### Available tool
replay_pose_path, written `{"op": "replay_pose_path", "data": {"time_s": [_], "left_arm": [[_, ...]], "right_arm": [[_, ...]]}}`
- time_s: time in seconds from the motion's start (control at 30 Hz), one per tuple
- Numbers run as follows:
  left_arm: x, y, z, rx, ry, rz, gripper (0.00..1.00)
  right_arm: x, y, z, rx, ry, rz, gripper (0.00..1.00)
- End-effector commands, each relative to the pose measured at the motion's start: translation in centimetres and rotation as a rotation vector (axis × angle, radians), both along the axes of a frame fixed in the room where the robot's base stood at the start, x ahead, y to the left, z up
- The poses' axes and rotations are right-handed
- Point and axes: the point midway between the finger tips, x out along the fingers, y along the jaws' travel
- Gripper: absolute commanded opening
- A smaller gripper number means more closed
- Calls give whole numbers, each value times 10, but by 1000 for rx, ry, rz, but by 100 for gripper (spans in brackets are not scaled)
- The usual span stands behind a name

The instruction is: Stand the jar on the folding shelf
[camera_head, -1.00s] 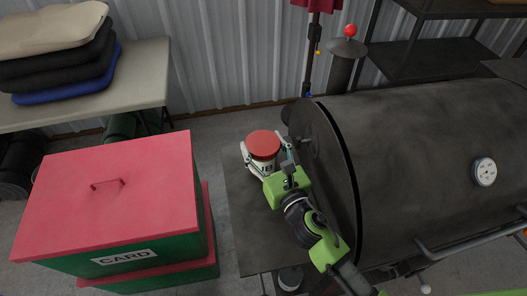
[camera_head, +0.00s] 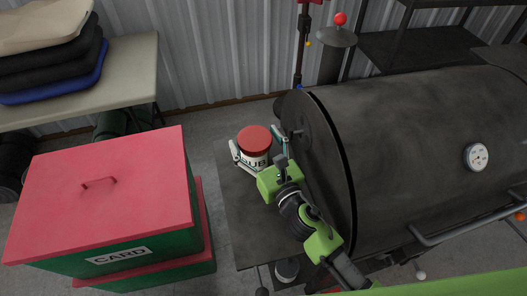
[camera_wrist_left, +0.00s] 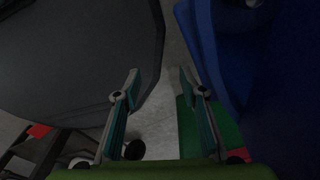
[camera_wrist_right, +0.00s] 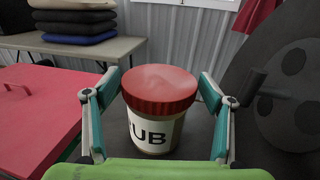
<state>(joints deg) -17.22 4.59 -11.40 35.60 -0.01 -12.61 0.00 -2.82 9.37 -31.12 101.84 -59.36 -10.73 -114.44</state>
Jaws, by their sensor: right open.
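The jar (camera_head: 256,160) has a red lid and a white label with black letters. It stands upright on the dark folding shelf (camera_head: 245,225) at the left end of the black barrel grill. It also shows large in the right wrist view (camera_wrist_right: 158,105). My right gripper (camera_head: 259,144) is open, with one finger on each side of the jar. In the right wrist view (camera_wrist_right: 160,78), gaps show between both fingers and the jar. My left gripper (camera_wrist_left: 158,75) is open and empty in the left wrist view; it is not in the head view.
The barrel grill (camera_head: 400,150) rises close to the right of the jar. A red-lidded green box (camera_head: 110,195) marked CARD stands left of the shelf. A table (camera_head: 135,80) with stacked cushions (camera_head: 50,60) is at the back left. A blue object (camera_wrist_left: 260,80) is close to my left gripper.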

Motion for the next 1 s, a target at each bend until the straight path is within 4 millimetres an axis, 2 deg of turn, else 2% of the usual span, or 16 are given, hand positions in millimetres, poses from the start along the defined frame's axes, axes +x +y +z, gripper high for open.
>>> {"op": "replay_pose_path", "data": {"time_s": [0.4, 0.5, 0.7, 1.0], "left_arm": [[1, 1, -18, 1, -1, 0, 38], [1, 1, -23, 1, 0, 0, 38], [0, 1, -26, 1, 0, 0, 38], [0, 0, -26, 0, 0, -1, 38]], "right_arm": [[-79, -32, -5, -1, 5, 1, 75], [-94, -39, -5, -2, 4, 0, 75], [-108, -45, -2, -1, 2, 0, 75], [-109, -45, -1, 0, 1, 0, 75]]}}
